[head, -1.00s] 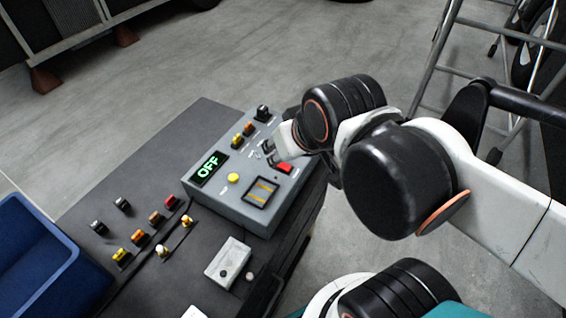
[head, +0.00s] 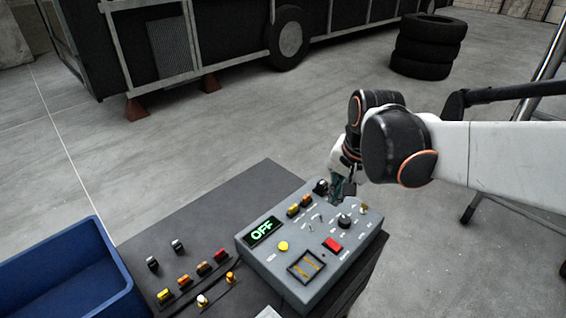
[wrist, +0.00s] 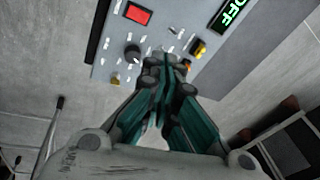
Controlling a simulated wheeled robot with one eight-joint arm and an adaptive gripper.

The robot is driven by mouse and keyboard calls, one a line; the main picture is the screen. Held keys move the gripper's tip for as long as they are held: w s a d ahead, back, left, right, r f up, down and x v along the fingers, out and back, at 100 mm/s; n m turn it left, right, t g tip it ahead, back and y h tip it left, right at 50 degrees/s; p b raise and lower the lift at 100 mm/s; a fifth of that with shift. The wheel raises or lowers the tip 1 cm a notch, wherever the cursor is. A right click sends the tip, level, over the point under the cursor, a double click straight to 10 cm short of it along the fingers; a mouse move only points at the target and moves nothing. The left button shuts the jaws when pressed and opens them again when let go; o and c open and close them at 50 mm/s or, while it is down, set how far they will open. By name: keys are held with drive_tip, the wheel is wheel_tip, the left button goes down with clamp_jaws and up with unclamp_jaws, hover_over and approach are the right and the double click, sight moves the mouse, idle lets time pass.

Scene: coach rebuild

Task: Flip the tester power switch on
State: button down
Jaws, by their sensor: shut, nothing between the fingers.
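The grey tester (head: 265,270) sits on the dark bench top, and its green display (head: 263,232) reads OFF. A red switch (head: 332,244) is on its panel, with small metal toggles (head: 311,226) behind it; which one is the power switch I cannot read. My gripper (head: 344,186) is shut and empty at the tester's back edge, between a black knob (head: 344,221) and a black part at the back corner. In the wrist view the shut fingertips (wrist: 168,62) overlap the panel, hiding part of it; the red switch (wrist: 138,14) shows clear of them. Contact cannot be told.
A blue bin (head: 110,300) stands at the left. Several small coloured parts, including a red one (head: 220,255), lie on the bench (head: 190,215) left of the tester. A yellow button (head: 283,246) and a framed gauge (head: 306,267) are on the panel. Stacked tires (head: 428,48) stand far behind.

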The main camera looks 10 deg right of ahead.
sight(333, 245)
drive_tip(key=d+f+m, duration=0.1)
drive_tip(key=d+f+m+g, duration=0.1)
drive_tip(key=shift+s+d+f+m+g+p, duration=0.2)
drive_tip(key=shift+f+m+g+p, duration=0.1)
drive_tip(key=shift+m, duration=0.1)
drive_tip(key=shift+f, duration=0.15)
drive_tip(key=f+b, duration=0.1)
drive_tip(key=f, duration=0.3)
drive_tip(key=w+f+b, duration=0.1)
drive_tip(key=f+b, duration=0.1)
drive_tip(key=f, duration=0.3)
drive_tip(key=a+f+b, duration=0.1)
drive_tip(key=f+b, duration=0.1)
drive_tip(key=f, duration=0.2)
drive_tip(key=shift+w+f, duration=0.3)
drive_tip(key=shift+w, duration=0.1)
